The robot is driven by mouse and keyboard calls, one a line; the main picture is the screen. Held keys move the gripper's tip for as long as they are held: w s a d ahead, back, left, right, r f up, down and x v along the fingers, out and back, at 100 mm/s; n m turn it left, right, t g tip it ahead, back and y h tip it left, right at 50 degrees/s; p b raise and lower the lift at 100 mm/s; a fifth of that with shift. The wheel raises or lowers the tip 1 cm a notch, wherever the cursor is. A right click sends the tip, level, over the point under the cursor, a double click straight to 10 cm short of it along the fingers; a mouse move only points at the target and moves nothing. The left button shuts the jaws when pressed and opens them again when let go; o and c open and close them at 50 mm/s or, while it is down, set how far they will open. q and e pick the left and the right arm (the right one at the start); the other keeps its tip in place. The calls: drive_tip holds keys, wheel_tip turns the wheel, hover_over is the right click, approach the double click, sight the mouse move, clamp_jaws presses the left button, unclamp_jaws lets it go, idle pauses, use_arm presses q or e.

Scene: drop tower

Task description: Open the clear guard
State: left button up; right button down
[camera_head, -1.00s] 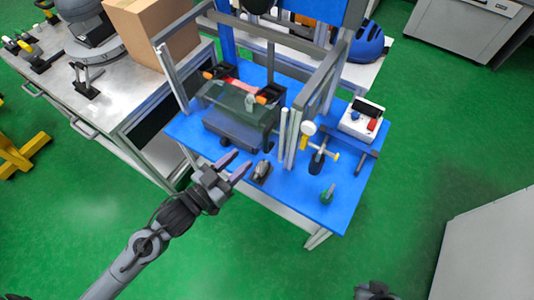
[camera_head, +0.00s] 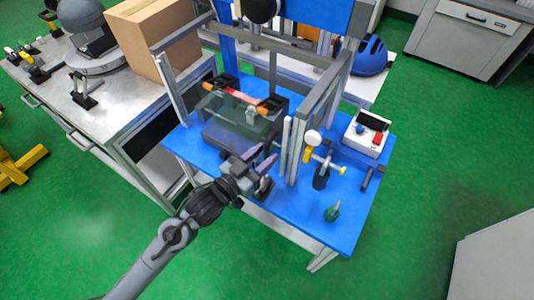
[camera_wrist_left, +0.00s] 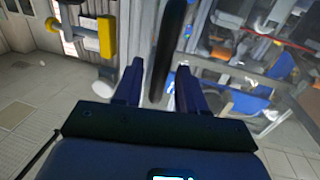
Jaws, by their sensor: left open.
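The clear guard (camera_head: 232,112) is a see-through smoky cover over the fixture on the blue table, and it looks lowered. A small grey-green piece and a red-orange part show through or behind it. My left gripper (camera_head: 262,157) is open just in front of the guard's lower right front, close to a small dark clamp-like piece on the table. In the left wrist view, a dark rounded bar (camera_wrist_left: 172,45) stands between and beyond the two open fingers (camera_wrist_left: 158,88). I cannot tell whether the fingers touch it. My right gripper is out of view.
Grey frame posts (camera_head: 290,145) stand right of the guard. A cardboard box (camera_head: 160,40) stands on the left bench.

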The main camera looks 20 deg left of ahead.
use_arm(q)
drive_tip(key=shift+x, duration=0.8)
drive_tip(key=shift+c, duration=0.5)
